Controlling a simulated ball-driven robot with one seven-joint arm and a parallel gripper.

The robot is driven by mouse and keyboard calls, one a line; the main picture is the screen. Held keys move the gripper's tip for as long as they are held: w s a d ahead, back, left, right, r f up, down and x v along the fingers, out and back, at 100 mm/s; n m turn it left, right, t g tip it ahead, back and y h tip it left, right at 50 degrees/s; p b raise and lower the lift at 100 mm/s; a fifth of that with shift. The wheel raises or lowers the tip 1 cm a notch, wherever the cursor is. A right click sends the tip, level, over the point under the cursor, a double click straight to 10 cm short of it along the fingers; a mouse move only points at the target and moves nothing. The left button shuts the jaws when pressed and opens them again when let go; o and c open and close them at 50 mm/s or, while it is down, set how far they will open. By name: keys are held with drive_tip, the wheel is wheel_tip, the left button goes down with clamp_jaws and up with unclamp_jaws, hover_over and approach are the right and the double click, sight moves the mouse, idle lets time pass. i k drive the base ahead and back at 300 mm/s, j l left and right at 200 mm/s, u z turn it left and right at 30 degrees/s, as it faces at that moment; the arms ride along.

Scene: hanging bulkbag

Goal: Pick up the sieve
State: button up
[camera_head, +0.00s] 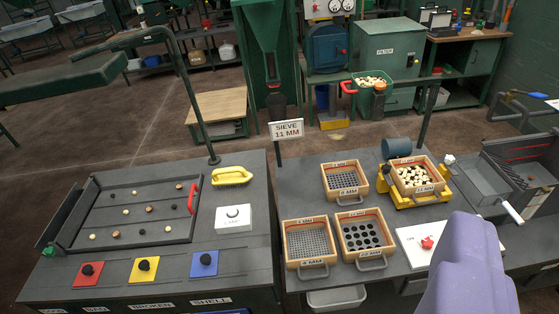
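Four-sided wooden sieves with metal handles stand on the right grey bench. A sieve labelled 4 MM (309,245) is at front left. A sieve with large round holes (366,237) is beside it on the right. Another sieve (417,178), holding pale pieces, sits on a yellow stand (390,193); its label is too small to read surely. A sign (286,129) reads SIEVE 11 MM. My gripper's fingers do not show; only a purple rounded part of mine fills the lower right.
A white panel with a red knob (428,243) lies at right. A thin post rises behind the benches.

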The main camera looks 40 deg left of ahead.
sight(414, 177)
drive_tip(key=u, duration=3.15)
drive_tip(key=z, duration=3.15)
drive_tip(key=i+l+u, duration=0.1)
drive_tip(key=u, duration=0.3)
drive_tip(key=i+l+u, duration=0.15)
drive_tip(key=u, duration=0.25)
drive_tip(key=i+l+u, duration=0.1)
drive_tip(key=l, duration=0.25)
drive_tip(key=i+l, duration=0.35)
drive_tip(key=i+l+u, duration=0.15)
drive_tip(key=l, duration=0.2)
drive_tip(key=i+l+u, duration=0.1)
drive_tip(key=l, duration=0.3)
drive_tip(key=i+l+u, duration=0.1)
drive_tip(key=i+l, duration=0.2)
drive_tip(key=l, duration=0.1)
